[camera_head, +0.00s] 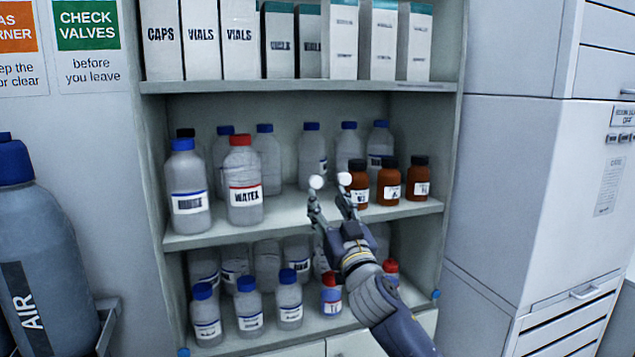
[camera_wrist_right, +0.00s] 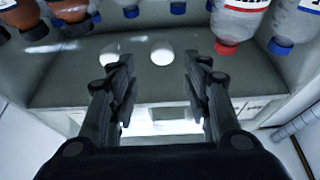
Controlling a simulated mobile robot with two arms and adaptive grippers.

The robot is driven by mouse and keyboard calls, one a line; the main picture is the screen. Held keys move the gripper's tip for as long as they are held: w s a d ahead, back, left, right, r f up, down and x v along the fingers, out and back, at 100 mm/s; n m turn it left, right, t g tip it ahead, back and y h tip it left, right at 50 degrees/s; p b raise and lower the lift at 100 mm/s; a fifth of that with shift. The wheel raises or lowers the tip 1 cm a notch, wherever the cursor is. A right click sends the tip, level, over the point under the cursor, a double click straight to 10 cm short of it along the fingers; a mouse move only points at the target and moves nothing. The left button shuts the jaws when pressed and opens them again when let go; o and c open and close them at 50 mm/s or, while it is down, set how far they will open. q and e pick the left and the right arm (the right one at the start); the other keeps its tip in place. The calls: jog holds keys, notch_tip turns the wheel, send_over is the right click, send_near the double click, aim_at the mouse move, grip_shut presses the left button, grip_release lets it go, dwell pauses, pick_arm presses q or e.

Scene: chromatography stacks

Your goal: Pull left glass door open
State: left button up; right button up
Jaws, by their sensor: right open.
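Two round white knobs stand side by side at the middle of the cabinet front, a left knob (camera_head: 316,182) and a right knob (camera_head: 344,178). The clear glass itself is hardly visible, and I cannot make out the door edges. My right gripper (camera_head: 328,200) is open and empty, with its fingertips just below the knobs in the head view. In the right wrist view, which is upside down, the left knob (camera_wrist_right: 162,50) lies ahead between the open fingers (camera_wrist_right: 158,85). The right knob (camera_wrist_right: 110,50) lies beyond the left-hand finger. Contact is not visible. My left gripper is out of view.
Behind the knobs, the cabinet shelves (camera_head: 290,213) hold clear bottles, brown bottles (camera_head: 389,182) and boxes (camera_head: 292,40). A large AIR cylinder (camera_head: 35,250) stands at the left. A grey instrument stack (camera_head: 560,180) stands close on the right.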

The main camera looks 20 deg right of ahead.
aim_at(317, 183)
jog(key=p+x, duration=0.1)
jog(key=x, duration=0.4)
jog(key=shift+w+a+r, duration=0.1)
jog(key=shift+w+r, duration=0.1)
jog(key=shift+w, duration=0.1)
jog(key=shift+w+a+r, duration=0.1)
jog(key=shift+w, duration=0.35)
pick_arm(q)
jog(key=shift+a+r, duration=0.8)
pick_arm(e)
jog(key=shift+c, duration=0.6)
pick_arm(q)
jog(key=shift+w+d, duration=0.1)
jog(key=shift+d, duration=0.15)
pick_arm(e)
grip_shut()
